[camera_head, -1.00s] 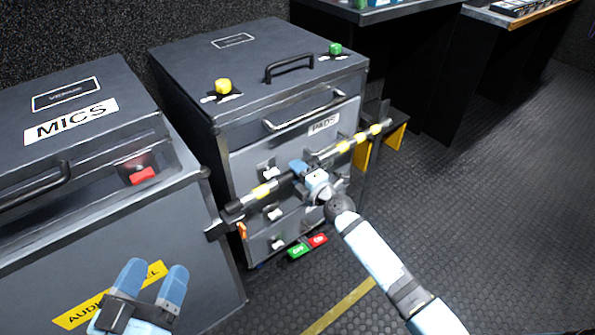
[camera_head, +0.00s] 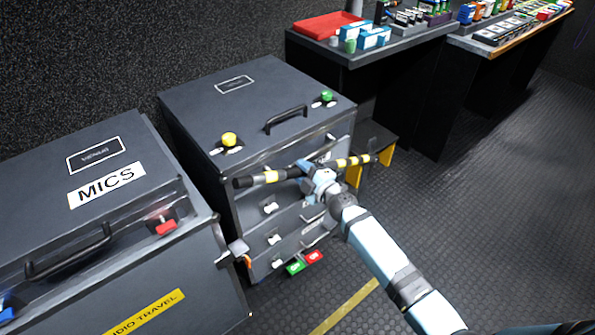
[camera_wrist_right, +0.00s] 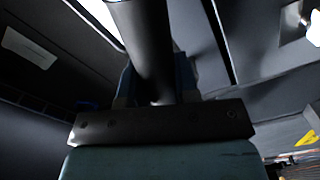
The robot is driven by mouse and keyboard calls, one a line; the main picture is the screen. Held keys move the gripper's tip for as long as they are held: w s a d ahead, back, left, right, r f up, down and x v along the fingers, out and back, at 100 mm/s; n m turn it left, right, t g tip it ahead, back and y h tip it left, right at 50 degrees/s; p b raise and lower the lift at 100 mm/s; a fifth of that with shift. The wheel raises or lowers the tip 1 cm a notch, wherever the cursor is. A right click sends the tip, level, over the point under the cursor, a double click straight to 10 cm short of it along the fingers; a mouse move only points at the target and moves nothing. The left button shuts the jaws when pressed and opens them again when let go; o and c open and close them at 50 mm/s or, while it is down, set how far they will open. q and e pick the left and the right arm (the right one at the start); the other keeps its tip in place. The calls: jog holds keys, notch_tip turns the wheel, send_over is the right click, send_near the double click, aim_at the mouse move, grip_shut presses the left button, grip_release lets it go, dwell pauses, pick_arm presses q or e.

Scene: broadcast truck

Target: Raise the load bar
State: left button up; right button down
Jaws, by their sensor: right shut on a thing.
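The load bar (camera_head: 285,175) is a black bar with yellow bands, held in front of the grey drawer case (camera_head: 195,115). My right gripper (camera_head: 318,183) is shut on its middle. In the right wrist view the dark bar (camera_wrist_right: 145,45) runs up from between the jaws. The bar's left end is clear above the left bracket (camera_head: 238,250). Its right end is near the dark and yellow right bracket (camera_head: 383,175); I cannot tell whether they touch. A small blue part at the lower left edge may be my left gripper (camera_head: 7,308); its jaws are not clear.
A grey MICS case (camera_head: 80,235) stands at the left. Green (camera_head: 295,268) and red (camera_head: 314,257) tags show low by the drawer case. A dark bench with a red tray (camera_head: 325,25) stands behind. The floor (camera_head: 490,200) at right is clear.

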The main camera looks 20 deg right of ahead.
jog(key=d+r+m+p, duration=0.1)
jog(key=r+p, duration=0.1)
jog(key=r, duration=0.1)
jog(key=w+d+r+p, duration=0.1)
jog(key=r+p, duration=0.1)
jog(key=p, duration=0.1)
jog(key=d+r+m+p, duration=0.1)
jog(key=d+r+p, duration=0.1)
jog(key=r+p, duration=0.1)
jog(key=shift+w+r+m, duration=0.25)
jog(key=shift+r+m, duration=0.05)
jog(key=shift+r, duration=0.05)
pick_arm(q)
notch_tip(320, 180, up, 16)
jog(key=s+a+p, duration=0.1)
jog(key=p, duration=1.1)
jog(key=shift+a, duration=0.25)
pick_arm(e)
jog(key=w+d+r+m, duration=0.3)
jog(key=d+r, duration=0.3)
jog(key=d, duration=0.3)
jog(key=w+d+r+m, duration=0.3)
jog(key=d+r, duration=0.3)
jog(key=d, duration=0.3)
jog(key=shift+w+d+r+m, duration=0.2)
jog(key=shift+w+m, duration=0.1)
jog(key=shift+m, duration=0.5)
jog(key=shift+f, duration=0.1)
